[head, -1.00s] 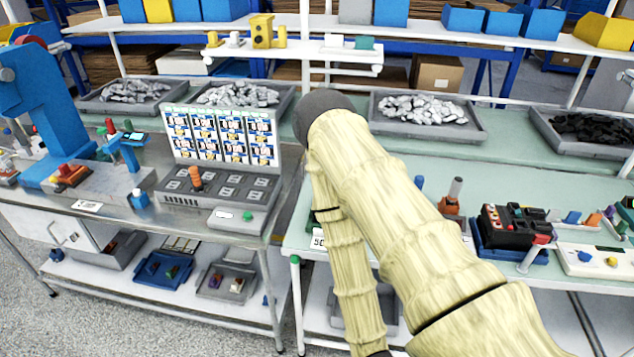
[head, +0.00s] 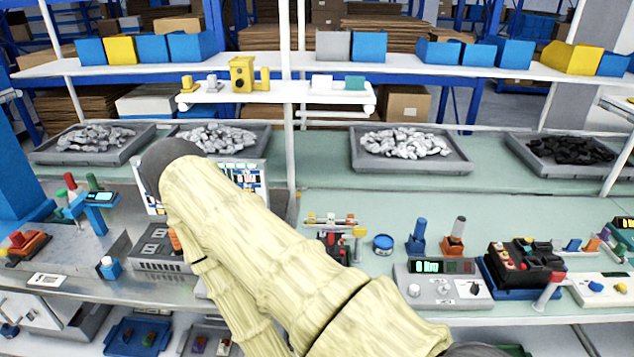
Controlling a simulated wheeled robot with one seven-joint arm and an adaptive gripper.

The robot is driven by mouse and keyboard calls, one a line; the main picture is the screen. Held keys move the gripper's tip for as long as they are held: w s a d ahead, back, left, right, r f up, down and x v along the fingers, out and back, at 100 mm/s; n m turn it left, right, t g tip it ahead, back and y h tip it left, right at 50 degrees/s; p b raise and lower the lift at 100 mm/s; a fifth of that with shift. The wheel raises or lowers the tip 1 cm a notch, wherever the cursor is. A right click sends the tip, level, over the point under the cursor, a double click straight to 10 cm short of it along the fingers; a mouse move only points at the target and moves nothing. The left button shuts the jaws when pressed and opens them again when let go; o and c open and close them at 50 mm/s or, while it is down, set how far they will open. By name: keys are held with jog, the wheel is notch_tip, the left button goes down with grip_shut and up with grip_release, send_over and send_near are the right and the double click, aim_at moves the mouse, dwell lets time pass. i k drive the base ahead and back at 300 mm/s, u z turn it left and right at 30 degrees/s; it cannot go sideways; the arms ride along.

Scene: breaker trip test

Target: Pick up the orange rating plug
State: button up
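I cannot make out the orange rating plug with certainty. A small orange piece (head: 592,244) stands between a blue piece (head: 572,245) and a purple piece (head: 604,233) near the right edge of the bench. They are too small to tell their exact shape. Another orange part (head: 175,239), upright on the grey panel box at left, is partly hidden by my arm. My sleeved arm crosses the lower middle of the head view. My gripper is not in view.
A grey meter box (head: 442,290) with a lit display stands at the front of the right bench (head: 470,205). A black device on a blue base (head: 525,268) is beside it. Grey trays of metal parts (head: 405,160) line the back.

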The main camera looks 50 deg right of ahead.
aim_at(350, 221)
jog(key=z, duration=0.2)
jog(key=i, duration=0.55)
jog(key=z, duration=0.5)
